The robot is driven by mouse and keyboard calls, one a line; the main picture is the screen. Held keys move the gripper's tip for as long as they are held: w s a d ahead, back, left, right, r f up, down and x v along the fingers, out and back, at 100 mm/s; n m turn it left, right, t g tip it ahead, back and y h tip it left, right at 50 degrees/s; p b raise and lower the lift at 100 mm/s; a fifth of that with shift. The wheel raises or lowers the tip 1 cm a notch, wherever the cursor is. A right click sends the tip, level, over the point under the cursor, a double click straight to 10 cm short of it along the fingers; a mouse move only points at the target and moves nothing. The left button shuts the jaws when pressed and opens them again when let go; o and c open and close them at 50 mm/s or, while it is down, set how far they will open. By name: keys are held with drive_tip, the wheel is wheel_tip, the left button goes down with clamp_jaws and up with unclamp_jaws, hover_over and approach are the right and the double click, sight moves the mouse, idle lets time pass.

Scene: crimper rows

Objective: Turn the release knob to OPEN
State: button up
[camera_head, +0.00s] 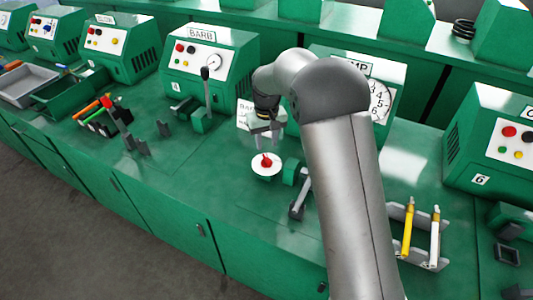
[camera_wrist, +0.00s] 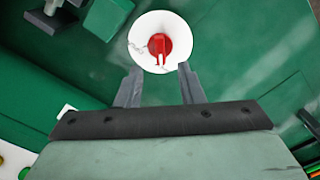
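The release knob (camera_head: 267,160) is red and sits in the middle of a round white plate (camera_head: 259,171) on the green bench. In the wrist view the red knob (camera_wrist: 158,46) shows a raised grip on the white disc (camera_wrist: 143,30), beyond my fingertips. Any lettering on the disc is too small to read. My gripper (camera_wrist: 158,78) is open and empty, its two fingers spread apart with the knob between their lines but past their tips. In the head view my gripper (camera_head: 266,145) points down just above the knob. I cannot tell the exact gap.
A green fixture with a lever (camera_head: 298,205) stands right of the plate. The BARB machine (camera_head: 215,65) is behind, with a lever (camera_head: 206,88) in front. A white card (camera_head: 243,115) stands behind my gripper. Yellow and white tools (camera_head: 407,230) sit in a rack at right.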

sight(267, 157)
wheel_tip(267, 157, down, 7)
drive_tip(key=shift+r+p, duration=0.2)
drive_tip(key=shift+p, duration=0.2)
clamp_jaws()
